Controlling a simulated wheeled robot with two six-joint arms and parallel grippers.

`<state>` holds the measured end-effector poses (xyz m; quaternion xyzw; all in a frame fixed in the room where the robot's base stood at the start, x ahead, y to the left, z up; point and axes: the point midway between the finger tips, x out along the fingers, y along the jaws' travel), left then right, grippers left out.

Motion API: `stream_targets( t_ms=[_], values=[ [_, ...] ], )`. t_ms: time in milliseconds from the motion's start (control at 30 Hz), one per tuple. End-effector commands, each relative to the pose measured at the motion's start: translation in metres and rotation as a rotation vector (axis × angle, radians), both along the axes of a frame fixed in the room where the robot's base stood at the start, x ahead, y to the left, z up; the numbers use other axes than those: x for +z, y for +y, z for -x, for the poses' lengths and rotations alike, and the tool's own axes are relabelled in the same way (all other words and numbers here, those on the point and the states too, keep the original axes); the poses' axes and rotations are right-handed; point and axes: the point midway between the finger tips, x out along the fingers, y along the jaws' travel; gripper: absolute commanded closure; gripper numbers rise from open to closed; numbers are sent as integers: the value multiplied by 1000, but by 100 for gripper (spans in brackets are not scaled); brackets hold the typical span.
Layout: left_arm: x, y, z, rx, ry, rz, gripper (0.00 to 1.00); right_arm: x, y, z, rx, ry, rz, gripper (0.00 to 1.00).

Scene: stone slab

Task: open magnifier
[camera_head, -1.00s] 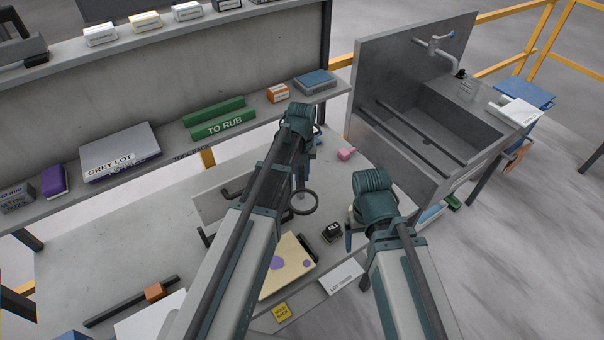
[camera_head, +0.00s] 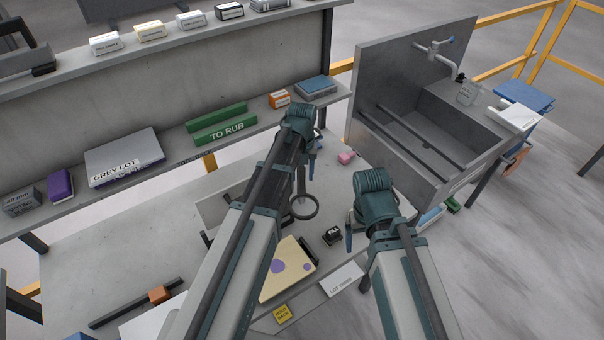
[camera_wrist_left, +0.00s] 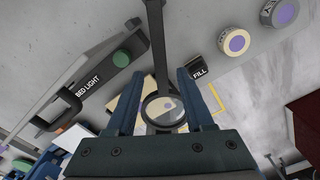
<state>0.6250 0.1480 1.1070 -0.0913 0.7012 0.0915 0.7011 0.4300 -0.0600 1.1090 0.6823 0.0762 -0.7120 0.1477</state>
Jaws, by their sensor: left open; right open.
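The magnifier is a round lens in a dark ring (camera_head: 304,207), at the end of a dark arm over the bench. In the left wrist view its ring (camera_wrist_left: 163,112) and straight dark arm (camera_wrist_left: 156,45) show between the fingers, with a gap on both sides. My left gripper (camera_head: 312,165) is open and points down above the lens; its blue fingers also show in the left wrist view (camera_wrist_left: 160,75). The magnifier's base is partly hidden behind my left arm. My right gripper (camera_head: 350,232) is open and empty, to the right of the lens.
The shelf (camera_head: 180,160) and sink (camera_head: 420,145) bound the back and right.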

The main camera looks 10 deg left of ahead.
Motion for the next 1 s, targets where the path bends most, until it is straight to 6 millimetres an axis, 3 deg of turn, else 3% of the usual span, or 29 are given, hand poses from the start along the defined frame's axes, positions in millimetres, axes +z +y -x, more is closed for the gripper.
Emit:
stream_targets(
  t_ms=[33,600,767,1000],
  values=[
    [14,0,0,0,0,0,48,14,0,0,-1,0,0,10],
    [101,0,0,0,0,-1,48,101,0,1,-5,4,0,10],
    [113,0,0,0,0,-1,48,113,0,1,-16,3,-1,10],
    [113,0,0,0,0,-1,48,113,0,1,-21,4,-1,10]
  ],
)
